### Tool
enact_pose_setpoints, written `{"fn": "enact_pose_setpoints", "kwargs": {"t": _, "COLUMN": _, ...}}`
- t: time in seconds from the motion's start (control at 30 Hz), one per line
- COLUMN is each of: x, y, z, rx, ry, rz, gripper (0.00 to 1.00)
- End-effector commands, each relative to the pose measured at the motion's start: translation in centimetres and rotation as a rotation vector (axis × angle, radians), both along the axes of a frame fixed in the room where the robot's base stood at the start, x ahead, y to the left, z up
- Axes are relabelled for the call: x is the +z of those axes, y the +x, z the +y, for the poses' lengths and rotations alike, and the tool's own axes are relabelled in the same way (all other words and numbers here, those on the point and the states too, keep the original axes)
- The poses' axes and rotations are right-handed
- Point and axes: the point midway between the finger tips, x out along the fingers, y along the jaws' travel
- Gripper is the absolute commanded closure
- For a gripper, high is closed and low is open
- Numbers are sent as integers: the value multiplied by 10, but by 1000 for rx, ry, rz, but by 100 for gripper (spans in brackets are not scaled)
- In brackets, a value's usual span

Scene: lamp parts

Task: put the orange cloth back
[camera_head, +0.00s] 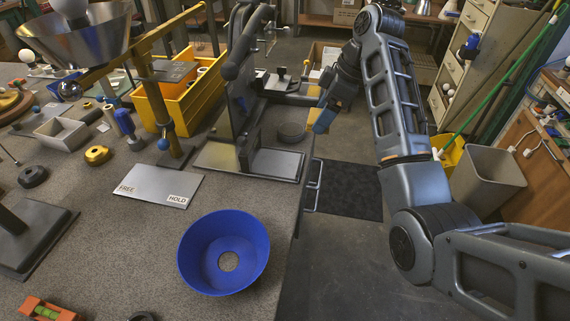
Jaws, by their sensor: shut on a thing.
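My gripper (321,119) is at the far end of my arm, beyond the right edge of the grey workbench (225,180). It is small in view and its fingers are hard to make out. A small orange patch (312,115) shows right at the fingers and appears to be part of the orange cloth, held in the shut gripper. Most of the cloth is hidden or too small to tell. A thin metal rail (315,185) runs along the bench's right side, below my gripper and apart from it.
A blue bowl-shaped shade (248,259) stands near the bench's right edge. A black press-like stand (242,110) rises left of my gripper. A yellow crate (190,95) is behind it. A grey bin (487,180) stands at right. The floor around the dark mat (345,190) is clear.

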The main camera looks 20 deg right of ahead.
Motion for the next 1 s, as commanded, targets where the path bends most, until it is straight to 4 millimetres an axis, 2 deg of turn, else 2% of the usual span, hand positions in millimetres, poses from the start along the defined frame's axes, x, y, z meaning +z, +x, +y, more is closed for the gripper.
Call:
{"fn": "enact_pose_setpoints", "kwargs": {"t": 0.03, "x": -7, "y": 0, "z": 12, "rx": 5, "ry": 0, "rz": 2, "gripper": 59}}
{"fn": "enact_pose_setpoints", "kwargs": {"t": 0.2, "x": -27, "y": 4, "z": 47, "rx": 3, "ry": 0, "rz": 3, "gripper": 59}}
{"fn": "enact_pose_setpoints", "kwargs": {"t": 0.43, "x": -51, "y": 9, "z": 86, "rx": 0, "ry": -1, "rz": 2, "gripper": 59}}
{"fn": "enact_pose_setpoints", "kwargs": {"t": 0.6, "x": -59, "y": 11, "z": 96, "rx": -3, "ry": -1, "rz": 2, "gripper": 59}}
{"fn": "enact_pose_setpoints", "kwargs": {"t": 0.9, "x": -95, "y": 10, "z": 97, "rx": -3, "ry": 0, "rz": 3, "gripper": 59}}
{"fn": "enact_pose_setpoints", "kwargs": {"t": 1.0, "x": -99, "y": 11, "z": 96, "rx": -3, "ry": -1, "rz": 1, "gripper": 59}}
